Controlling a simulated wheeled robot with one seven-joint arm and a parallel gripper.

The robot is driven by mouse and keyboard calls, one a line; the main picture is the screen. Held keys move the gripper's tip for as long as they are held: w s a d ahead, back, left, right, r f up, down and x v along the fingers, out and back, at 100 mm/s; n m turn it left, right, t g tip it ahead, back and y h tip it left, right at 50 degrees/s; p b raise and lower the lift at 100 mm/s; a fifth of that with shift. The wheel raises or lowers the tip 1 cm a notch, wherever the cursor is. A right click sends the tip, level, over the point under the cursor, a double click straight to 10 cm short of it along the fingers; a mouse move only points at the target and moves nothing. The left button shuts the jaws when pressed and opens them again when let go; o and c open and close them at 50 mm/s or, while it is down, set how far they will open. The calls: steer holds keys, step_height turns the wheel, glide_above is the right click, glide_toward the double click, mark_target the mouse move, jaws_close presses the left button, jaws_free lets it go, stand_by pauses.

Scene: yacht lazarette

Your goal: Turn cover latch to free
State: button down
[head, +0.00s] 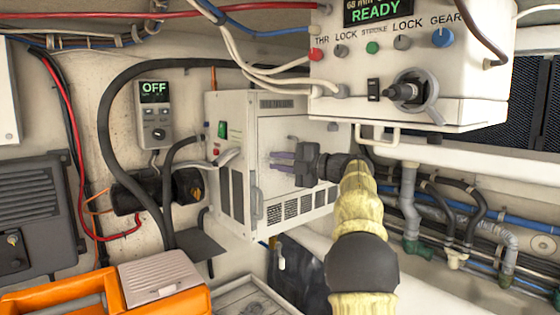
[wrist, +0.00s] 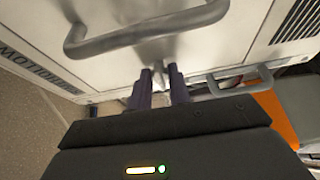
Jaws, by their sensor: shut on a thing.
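A white box-shaped unit (head: 240,120) with vents hangs at the middle of the head view. My gripper (head: 277,160) reaches its right-hand face from the right. In the wrist view my gripper (wrist: 161,82) has its two dark fingers close together around a small pale tab (wrist: 159,74) on a white panel, which looks like the cover latch. The fingers hide most of the tab, so I cannot tell its angle. In the head view the tab is hidden by the fingers.
A grey bar handle (wrist: 150,35) crosses close above the fingers in the wrist view, and a second handle (wrist: 240,80) is to their right. In the head view a control box (head: 410,75) overhangs at upper right. An orange case (head: 50,300) is at lower left.

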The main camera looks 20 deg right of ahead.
stand_by(0.3)
steer(key=shift+f, duration=0.1)
steer(key=c, duration=1.3)
jaws_free()
steer(key=b+v, duration=0.3)
steer(key=v, duration=1.4)
steer(key=shift+d+r, duration=0.2)
steer(key=shift+r, duration=0.05)
